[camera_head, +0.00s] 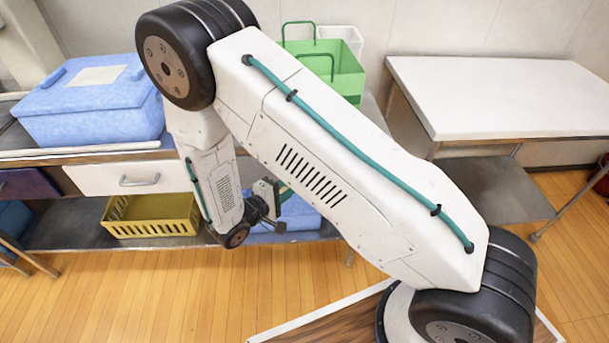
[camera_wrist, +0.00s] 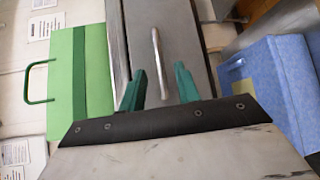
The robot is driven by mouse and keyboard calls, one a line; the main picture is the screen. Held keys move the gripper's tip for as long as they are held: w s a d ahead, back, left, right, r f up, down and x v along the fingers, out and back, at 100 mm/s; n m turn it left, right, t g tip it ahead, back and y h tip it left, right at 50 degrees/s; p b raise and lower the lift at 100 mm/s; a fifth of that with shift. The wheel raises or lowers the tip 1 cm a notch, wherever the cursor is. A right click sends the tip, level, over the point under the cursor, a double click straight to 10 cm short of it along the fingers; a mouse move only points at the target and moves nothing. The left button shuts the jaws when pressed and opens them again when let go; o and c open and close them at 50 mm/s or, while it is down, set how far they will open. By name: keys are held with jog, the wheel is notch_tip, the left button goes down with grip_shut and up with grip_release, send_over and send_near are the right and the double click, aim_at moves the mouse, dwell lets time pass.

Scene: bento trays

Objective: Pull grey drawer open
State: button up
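The grey drawer (camera_wrist: 196,48) fills the middle of the wrist view, turned on its side, and its front looks closed. Its metal bar handle (camera_wrist: 157,50) stands out from the front. My gripper (camera_wrist: 160,69) is open, with one green finger on each side of the handle. The handle lies between the fingers with a gap on both sides; I cannot tell how deep it sits. In the head view my gripper (camera_head: 279,193) is small and partly hidden at the counter front, and my arm hides the grey drawer.
A yellow basket (camera_head: 150,228) and a blue box (camera_wrist: 265,85) are on the lower shelf. A green basket (camera_head: 349,82) and a blue cooler (camera_head: 95,112) stand on top. Open floor lies in front.

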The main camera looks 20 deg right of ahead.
jog(key=x, duration=0.7)
grip_shut()
